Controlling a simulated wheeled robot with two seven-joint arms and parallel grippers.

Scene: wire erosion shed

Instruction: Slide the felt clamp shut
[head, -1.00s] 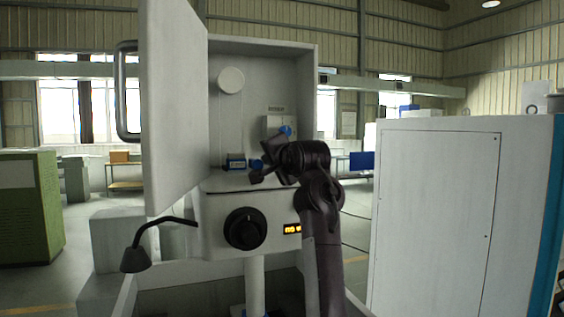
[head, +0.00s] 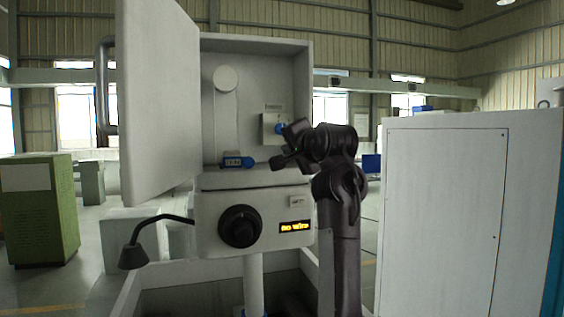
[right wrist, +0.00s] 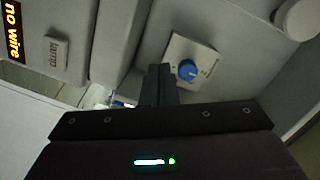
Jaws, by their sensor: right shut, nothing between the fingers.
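An open grey cabinet (head: 257,42) stands in front of me. On its floor, at the left, is a small blue block with a dark label and a rounded blue end (head: 237,161); it looks like the felt clamp, but I cannot read the label or tell how far shut it is. My right gripper (head: 280,162) is at the cabinet's front, right of the blue block and apart from it. Its fingers are shut and empty in the right wrist view (right wrist: 158,84). There, the fingers hide part of the cabinet floor. My left gripper is not in view.
A blue knob on a pale plate (right wrist: 187,70) is on the cabinet's back wall, close to the fingers. The open door (head: 158,100) bounds the left side. Below are a black dial (head: 240,226) and a display reading "no wire" (head: 296,227). A white cabinet (head: 440,215) stands right.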

